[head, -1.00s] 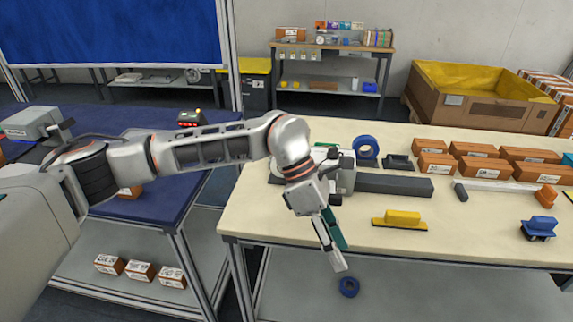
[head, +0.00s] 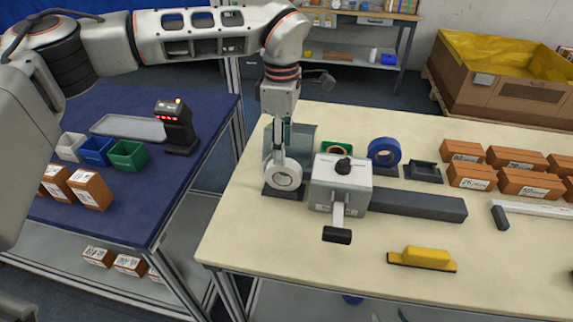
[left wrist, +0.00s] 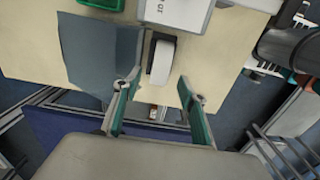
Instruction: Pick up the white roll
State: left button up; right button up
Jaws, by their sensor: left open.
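The white roll (head: 284,176) stands on edge on a dark base at the left end of the light table. It also shows in the left wrist view (left wrist: 162,60), between and beyond my fingers. My left gripper (head: 282,150) points down at the roll from above, partly overlapping it in the head view. In the left wrist view the left gripper (left wrist: 160,88) is open with its two teal-lined fingers apart and nothing held. I cannot tell whether a finger touches the roll. A teal sliver at the bottom of the head view may be my right gripper (head: 403,314).
A grey device with a black-handled lever (head: 340,185) stands just right of the roll. A blue-grey translucent plate (left wrist: 90,50) stands close on the other side. A blue roll (head: 384,151), a yellow block (head: 424,257) and orange boxes (head: 475,176) lie further right.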

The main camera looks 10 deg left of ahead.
aim_at(284, 168)
pick_arm(q)
jog(key=shift+s+f, duration=0.2)
jog(key=shift+f, duration=1.2)
notch_tip(284, 168, down, 4)
jog(key=shift+w+d+r+p, duration=0.1)
jog(key=shift+r+p, duration=0.15)
jog(key=shift+p, duration=0.15)
jog(key=shift+f, duration=0.55)
jog(key=c, duration=1)
grip_shut()
pick_arm(e)
jog(key=shift+s+r, duration=0.25)
jog(key=shift+s, duration=0.1)
